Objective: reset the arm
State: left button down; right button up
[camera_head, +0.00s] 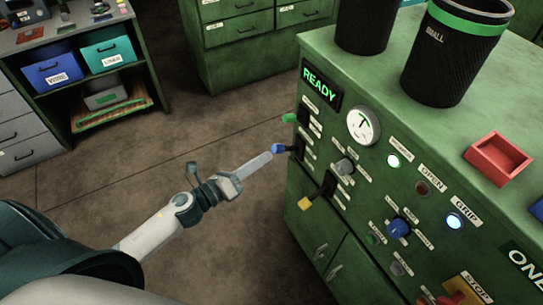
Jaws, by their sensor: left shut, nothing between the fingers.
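My left arm comes in from the lower left, and its gripper (259,162) is shut and empty, level with the front of the green control cabinet (345,220). Its fingertips are close to a blue lever knob (278,148) on the cabinet; I cannot tell whether they touch it. Above that is a green lever knob (289,117), and lower down a yellow lever knob (305,203). A READY sign (321,83) is lit green. My right gripper is not in view.
Black bins, one marked SMALL (452,55), and a red tray (497,158) stand on the cabinet top. A gauge (363,126) is on its panel. A shelf (110,70) with labelled boxes is at the upper left. The floor (150,150) between is clear.

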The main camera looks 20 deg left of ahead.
pick_arm(q)
jog(key=shift+s+a+r, duration=0.1)
jog(key=shift+s+a, duration=0.15)
jog(key=shift+s, duration=0.2)
dwell(0.3)
jog(key=s+a+f+n+g+y, duration=0.1)
jog(key=a+f+n+y, duration=0.3)
jog(key=f, duration=0.6)
jog(key=a+f+n+g+y, duration=0.1)
jog(key=a+f+n, duration=0.1)
jog(key=f+n, duration=0.6)
jog(key=s+a+f+n+g+y, duration=0.1)
jog(key=s+f+n+g, duration=0.3)
jog(key=f, duration=0.6)
jog(key=s+a+f+n+y, duration=0.2)
jog(key=s+f, duration=0.4)
jog(key=f, duration=0.4)
jog(key=s+d+f+n+g, duration=0.2)
jog(key=s+f+n+g, duration=0.35)
jog(key=s+f, duration=0.95)
jog(key=s+d+f+n+g, duration=0.1)
jog(key=s+d+f+n, duration=0.1)
jog(key=s, duration=0.8)
jog(key=s+d+f+n+g, duration=0.2)
jog(key=s+n, duration=0.3)
jog(key=s, duration=0.5)
jog(key=shift+d+f+y, duration=0.3)
jog(key=shift+d+f, duration=0.25)
jog(key=shift+f, duration=0.35)
jog(key=shift+g, duration=0.25)
